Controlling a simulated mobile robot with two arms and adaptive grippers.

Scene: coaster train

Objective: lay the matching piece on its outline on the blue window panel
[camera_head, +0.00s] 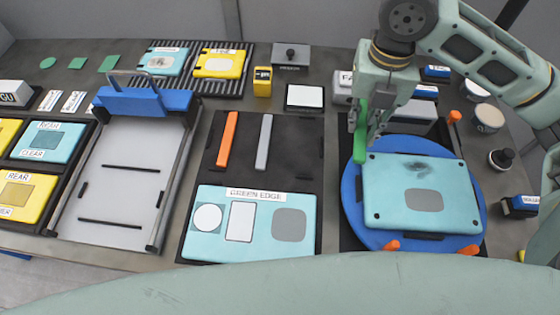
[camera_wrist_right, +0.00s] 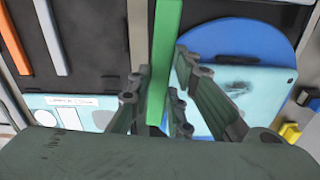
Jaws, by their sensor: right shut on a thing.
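My right gripper (camera_head: 362,118) is shut on a long green strip (camera_head: 361,145), held upright at the left edge of the blue round turntable. In the right wrist view the green strip (camera_wrist_right: 166,50) runs between the fingers (camera_wrist_right: 157,95). A light-blue panel (camera_head: 385,175) with a grey rounded patch and a dark smudge lies on the turntable. Another light-blue panel (camera_head: 260,250), labelled "GREEN EDGE", lies at front middle. It bears a white circle, a white rectangle and a grey rounded square. I cannot tell which is the window panel. My left gripper is not in view.
The blue turntable (camera_head: 351,205) has orange pegs around it. An orange strip (camera_head: 227,140) and a grey strip (camera_head: 264,142) lie on a dark mat. A tray with a blue handle block (camera_head: 147,102) stands left. Small green pieces (camera_head: 78,63) lie at the back left.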

